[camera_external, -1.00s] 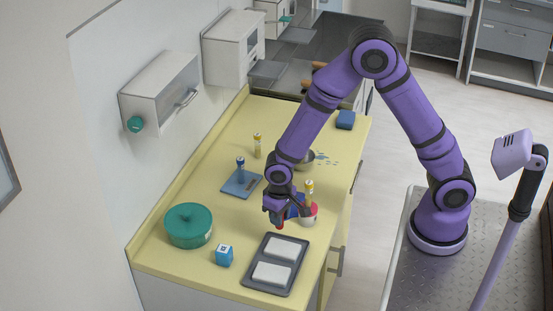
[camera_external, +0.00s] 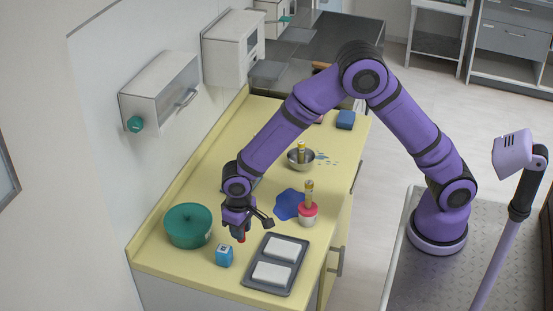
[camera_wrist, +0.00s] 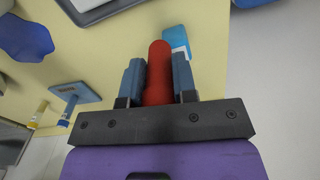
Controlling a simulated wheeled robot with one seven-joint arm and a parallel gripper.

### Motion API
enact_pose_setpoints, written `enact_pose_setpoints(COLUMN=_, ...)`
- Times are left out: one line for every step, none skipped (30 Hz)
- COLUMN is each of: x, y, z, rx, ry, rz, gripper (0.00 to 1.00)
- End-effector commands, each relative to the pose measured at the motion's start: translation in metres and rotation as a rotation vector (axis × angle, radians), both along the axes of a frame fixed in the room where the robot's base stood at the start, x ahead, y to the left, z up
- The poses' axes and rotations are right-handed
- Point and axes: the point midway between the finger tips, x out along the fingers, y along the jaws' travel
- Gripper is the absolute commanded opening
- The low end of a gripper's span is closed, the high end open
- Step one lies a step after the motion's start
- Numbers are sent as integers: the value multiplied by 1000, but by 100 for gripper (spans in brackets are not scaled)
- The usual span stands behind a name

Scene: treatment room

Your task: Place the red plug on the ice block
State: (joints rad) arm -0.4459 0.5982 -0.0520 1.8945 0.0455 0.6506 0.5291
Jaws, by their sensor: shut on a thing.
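My gripper (camera_external: 240,232) is shut on the red plug (camera_external: 241,238) and holds it above the counter's near part. In the wrist view the red plug (camera_wrist: 158,72) stands out between both fingers of my gripper (camera_wrist: 158,75). A small blue block with a pale mark (camera_external: 224,257), which looks like the ice block, sits on the counter just left of and nearer the camera than the plug. In the wrist view the block (camera_wrist: 174,36) shows just beyond the plug's tip, partly hidden by it. The plug appears apart from the block.
A grey tray with two white slabs (camera_external: 256,283) lies right of the block.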

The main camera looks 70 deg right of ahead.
Motion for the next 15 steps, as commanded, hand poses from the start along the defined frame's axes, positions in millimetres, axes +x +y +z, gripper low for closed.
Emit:
enact_pose_setpoints(x=12, y=2, z=-2, rx=0, ry=-1, rz=-1, gripper=5)
enact_pose_setpoints(x=18, y=3, z=-2, rx=0, ry=0, rz=-1, gripper=5)
enact_pose_setpoints(x=25, y=4, z=-3, rx=0, ry=0, rz=-1, gripper=5)
enact_pose_setpoints(x=29, y=5, z=-3, rx=0, ry=-1, rz=-1, gripper=5)
enact_pose_setpoints(x=33, y=6, z=-4, rx=0, ry=-1, rz=-1, gripper=5)
enact_pose_setpoints(x=37, y=7, z=-4, rx=0, ry=0, rz=-1, gripper=5)
enact_pose_setpoints(x=40, y=8, z=-5, rx=0, ry=1, rz=-1, gripper=5)
enact_pose_setpoints(x=42, y=8, z=-4, rx=0, ry=0, rz=-1, gripper=5)
enact_pose_setpoints(x=44, y=9, z=-4, rx=0, ry=-1, rz=-1, gripper=5)
enact_pose_setpoints(x=45, y=9, z=-4, rx=0, ry=-1, rz=-1, gripper=5)
enact_pose_setpoints(x=46, y=9, z=-4, rx=0, ry=0, rz=-1, gripper=5)
enact_pose_setpoints(x=48, y=10, z=-5, rx=0, ry=0, rz=-1, gripper=5)
enact_pose_setpoints(x=50, y=10, z=-5, rx=0, ry=0, rz=-1, gripper=5)
enact_pose_setpoints(x=53, y=11, z=-5, rx=0, ry=0, rz=-1, gripper=5)
enact_pose_setpoints(x=54, y=11, z=-10, rx=-1, ry=2, rz=-1, gripper=5)
